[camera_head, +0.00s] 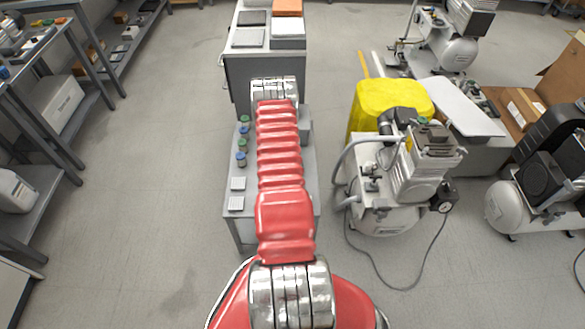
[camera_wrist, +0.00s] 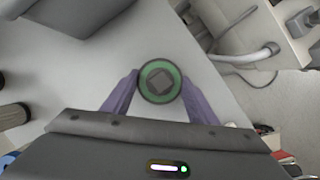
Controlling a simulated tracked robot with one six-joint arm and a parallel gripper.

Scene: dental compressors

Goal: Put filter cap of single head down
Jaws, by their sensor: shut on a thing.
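The filter cap (camera_wrist: 159,80) is round, with a green ring and a grey square in its middle. It shows in the wrist view between the purple fingers of my gripper (camera_wrist: 160,91), which is shut on it. Behind it is the plain pale grey top of a bench (camera_wrist: 217,122); I cannot tell whether the cap touches it. In the head view my red arm reaches over the narrow grey bench (camera_head: 230,170) and hides the gripper and cap. A compressor (camera_head: 385,190) with a white tank stands right of the bench.
Small green-topped and blue-topped cylinders (camera_head: 241,158) and two pale square pads (camera_head: 236,203) line the bench's left side. A grey cabinet (camera_head: 250,72) stands behind it. Floor left of the bench is clear.

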